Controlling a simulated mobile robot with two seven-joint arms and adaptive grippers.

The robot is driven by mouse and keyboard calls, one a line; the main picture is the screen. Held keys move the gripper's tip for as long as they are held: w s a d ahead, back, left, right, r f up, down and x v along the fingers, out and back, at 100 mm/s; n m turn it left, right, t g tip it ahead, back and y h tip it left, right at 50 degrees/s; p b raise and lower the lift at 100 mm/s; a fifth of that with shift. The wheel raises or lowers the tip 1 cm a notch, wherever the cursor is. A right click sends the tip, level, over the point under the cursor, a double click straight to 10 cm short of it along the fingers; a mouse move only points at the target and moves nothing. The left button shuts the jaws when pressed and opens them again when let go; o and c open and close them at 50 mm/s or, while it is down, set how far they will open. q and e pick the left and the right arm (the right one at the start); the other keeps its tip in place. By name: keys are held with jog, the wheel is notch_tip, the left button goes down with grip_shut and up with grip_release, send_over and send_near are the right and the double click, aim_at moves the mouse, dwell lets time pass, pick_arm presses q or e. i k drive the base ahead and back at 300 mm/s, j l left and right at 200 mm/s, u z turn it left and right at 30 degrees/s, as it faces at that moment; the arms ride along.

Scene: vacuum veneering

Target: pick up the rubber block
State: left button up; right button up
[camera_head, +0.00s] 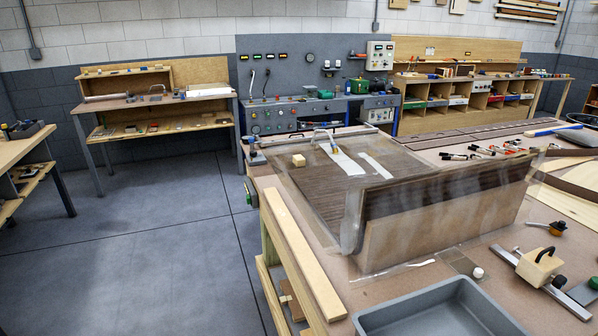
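I cannot tell for certain which thing is the rubber block. A small tan block (298,160) sits at the far left corner of the workbench, on or beside the clear bag sheet. A larger beige block with a black handle (539,267) stands at the front right, by a metal bar. A small dark green piece (592,284) lies at the right edge, partly cut off by the frame. Neither of my grippers is in view.
The workbench (345,291) carries a clear bag with a dark veneered panel (440,205) standing in it. A grey tray (437,308) is at the front. Clamps (485,151) and strips lie behind. The floor (150,250) at left is clear.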

aim_at(299, 161)
jog(key=k+z, duration=0.25)
jog(key=z, duration=0.15)
jog(key=k+l+z, duration=0.15)
jog(key=z, duration=0.2)
jog(key=j+z, duration=0.2)
jog(key=z, duration=1.7)
jog(key=k+j, duration=0.1)
jog(key=j, duration=0.5)
jog(key=k+j, duration=0.1)
jog(key=j, duration=0.45)
jog(key=k+j, duration=0.15)
jog(key=j, duration=0.45)
jog(key=k+j+z, duration=0.1)
jog(key=j, duration=0.5)
jog(key=k+j, duration=0.15)
jog(key=j, duration=0.4)
jog(key=k+j, duration=0.1)
jog(key=j, duration=0.5)
jog(key=k+j, duration=0.15)
jog(key=j, duration=0.4)
jog(key=k+j+z, duration=0.1)
jog(key=j, duration=0.5)
